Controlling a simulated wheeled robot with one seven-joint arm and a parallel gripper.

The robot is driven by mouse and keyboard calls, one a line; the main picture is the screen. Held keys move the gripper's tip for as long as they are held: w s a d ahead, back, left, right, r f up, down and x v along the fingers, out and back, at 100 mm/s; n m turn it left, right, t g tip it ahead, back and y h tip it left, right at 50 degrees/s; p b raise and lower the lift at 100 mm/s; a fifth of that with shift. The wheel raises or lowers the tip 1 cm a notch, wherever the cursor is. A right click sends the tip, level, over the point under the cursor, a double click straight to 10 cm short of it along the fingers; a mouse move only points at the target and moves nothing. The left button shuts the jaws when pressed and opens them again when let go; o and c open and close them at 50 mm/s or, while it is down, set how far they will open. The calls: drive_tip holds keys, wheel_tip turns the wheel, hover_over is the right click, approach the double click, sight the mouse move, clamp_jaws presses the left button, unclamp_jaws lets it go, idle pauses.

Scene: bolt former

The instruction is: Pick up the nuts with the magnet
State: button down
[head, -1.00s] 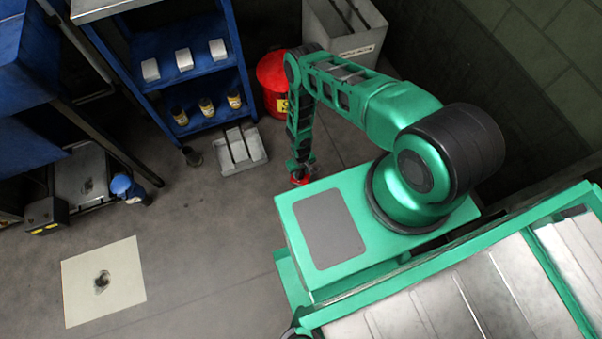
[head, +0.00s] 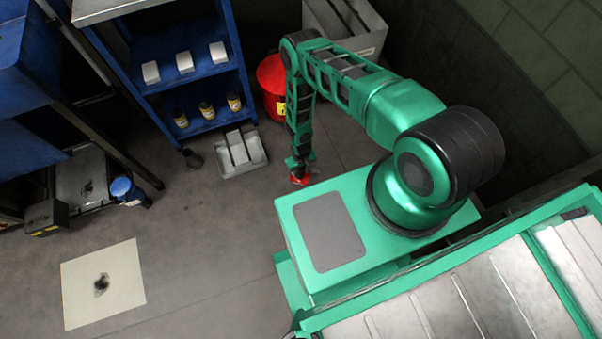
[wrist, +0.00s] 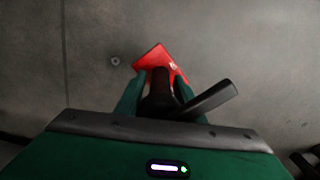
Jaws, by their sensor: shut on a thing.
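My gripper (head: 299,162) hangs low over the grey floor at the end of the green arm. In the wrist view my gripper (wrist: 158,92) is shut on a black handle with a red head, which looks like the magnet (wrist: 158,58). The magnet's red head (head: 299,179) also shows below my gripper in the head view. A small ring-shaped nut (wrist: 115,61) lies on the floor left of the red head, apart from it. I cannot tell whether anything clings to the magnet's underside.
A grey tray with pale blocks (head: 240,152) and a red bucket (head: 270,75) stand behind my gripper. A blue shelf cart (head: 195,88) holds bottles and white blocks. A pale sheet with a dark spot (head: 125,265) lies at the left. Open floor lies between.

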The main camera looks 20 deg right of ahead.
drive_tip(key=shift+r, duration=1.85)
drive_tip(key=d+r, duration=0.2)
drive_tip(key=d, duration=0.9)
wheel_tip(320, 180, down, 10)
drive_tip(key=shift+w+d, duration=0.15)
drive_tip(key=shift+w, duration=0.3)
drive_tip(key=shift+r, duration=0.15)
idle(1.0)
wheel_tip(320, 180, up, 8)
idle(1.4)
idle(0.7)
